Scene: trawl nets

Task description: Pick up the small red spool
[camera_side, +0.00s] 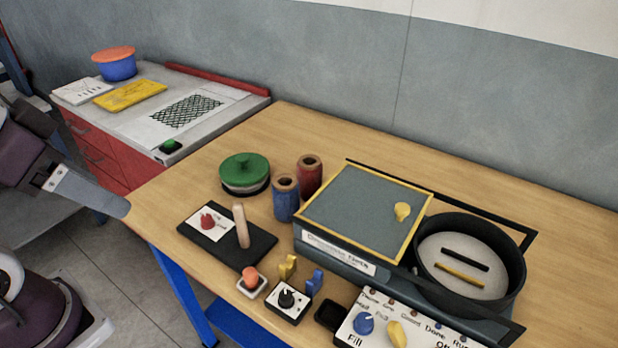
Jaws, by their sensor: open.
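A red spool (309,179) with a wooden-coloured top stands upright on the wooden table, behind and to the right of a blue spool (286,200). The blue spool hides part of its lower left side. A smaller red piece (207,220) sits on a white card on a black board (220,247); its exact shape is too small to tell. My gripper (118,204) is at the left edge of the picture, off the table's left side and well apart from both red things. It is open, and nothing shows in it.
A green-lidded round container (245,172) stands left of the spools, and a yellow-rimmed box (365,209) right of them. A wooden peg (241,226) rises from the black board. A black round pan (468,262) and a control panel (400,328) are at right. The table's back left is clear.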

